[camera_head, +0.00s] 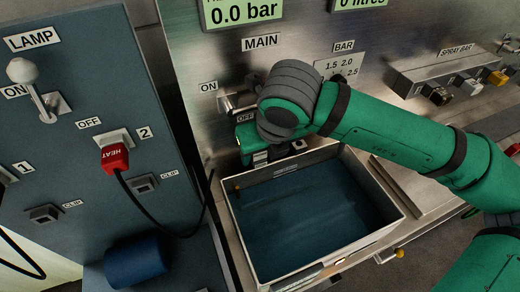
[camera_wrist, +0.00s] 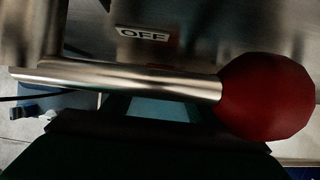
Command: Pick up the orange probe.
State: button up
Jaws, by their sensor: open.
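I cannot make out an orange probe for certain in either view. A small yellow-orange piece (camera_head: 496,77) sits at the right of the spray bar holder in the head view, but I cannot tell whether it is a probe. My wrist hides part of the MAIN valve. In the wrist view a steel lever with a dark red knob (camera_wrist: 266,97) lies across the picture, below an OFF label.
An open basin (camera_head: 390,223) with a dark blue inside stands below my gripper. The blue panel (camera_head: 75,150) at left carries the LAMP lever (camera_head: 35,90), a red HEAT plug (camera_head: 114,157) with a black cable, and clips. A blue roll (camera_head: 136,262) lies beneath.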

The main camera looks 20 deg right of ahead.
jog(key=shift+w+a+f, duration=0.2)
jog(key=shift+w+f, duration=0.05)
jog(key=shift+f, duration=0.3)
jog(key=c, duration=1.1)
jog(key=shift+d+r, duration=0.1)
jog(key=shift+r, duration=0.55)
jog(key=s+a+r, duration=0.2)
jog(key=s+r, duration=0.2)
jog(key=s+a+r, duration=0.3)
jog(key=r, duration=0.1)
jog(key=s+a+r, duration=0.3)
jog(key=s, duration=0.1)
jog(key=shift+s+r, duration=0.3)
jog(key=shift+r, duration=0.1)
jog(key=shift+w, duration=0.1)
